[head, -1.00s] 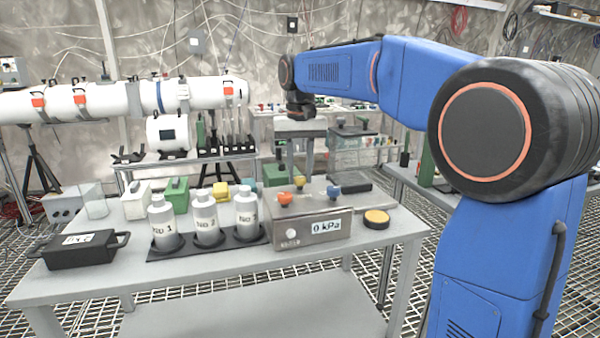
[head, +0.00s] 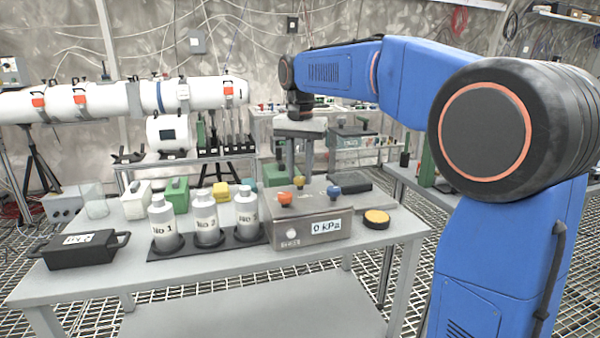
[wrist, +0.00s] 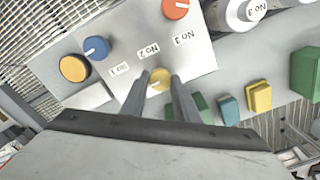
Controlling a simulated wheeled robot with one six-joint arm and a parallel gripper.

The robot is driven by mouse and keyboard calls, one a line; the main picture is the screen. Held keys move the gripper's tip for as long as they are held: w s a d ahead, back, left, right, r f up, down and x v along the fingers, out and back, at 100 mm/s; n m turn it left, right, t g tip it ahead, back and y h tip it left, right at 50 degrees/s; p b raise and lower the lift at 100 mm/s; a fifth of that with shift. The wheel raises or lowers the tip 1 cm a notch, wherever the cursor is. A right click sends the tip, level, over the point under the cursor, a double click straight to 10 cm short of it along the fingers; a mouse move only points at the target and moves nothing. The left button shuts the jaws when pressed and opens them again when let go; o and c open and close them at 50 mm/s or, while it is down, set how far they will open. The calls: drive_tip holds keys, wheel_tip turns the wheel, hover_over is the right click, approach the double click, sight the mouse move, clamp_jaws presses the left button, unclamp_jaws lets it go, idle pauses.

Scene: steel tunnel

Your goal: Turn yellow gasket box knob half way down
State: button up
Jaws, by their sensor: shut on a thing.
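The yellow knob (wrist: 159,79) sits on top of the grey metal gasket box (wrist: 120,45), beside the No.2 label. In the wrist view it lies between my gripper's fingertips (wrist: 160,84), and my gripper is shut on it. A pale pointer mark shows on the knob, partly covered by the fingers. A blue knob (wrist: 96,48) and an orange knob (wrist: 175,8) are on the same face. In the head view my gripper (head: 297,177) reaches down onto the box (head: 312,230), behind the orange knob (head: 284,198) and left of the blue knob (head: 334,190).
A round yellow button (head: 376,217) sits right of the box. White bottles (head: 205,215) stand in a black holder to the left, with a black case (head: 80,249) further left. Green, teal and yellow blocks (wrist: 259,97) lie near my gripper. The table's front strip is clear.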

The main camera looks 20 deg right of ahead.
sight(300, 177)
drive_tip(key=o, duration=1.1)
drive_tip(key=shift+c, duration=0.2)
drive_tip(key=shift+r, duration=0.1)
wheel_tip(300, 177, up, 17)
drive_tip(key=shift+r, duration=0.1)
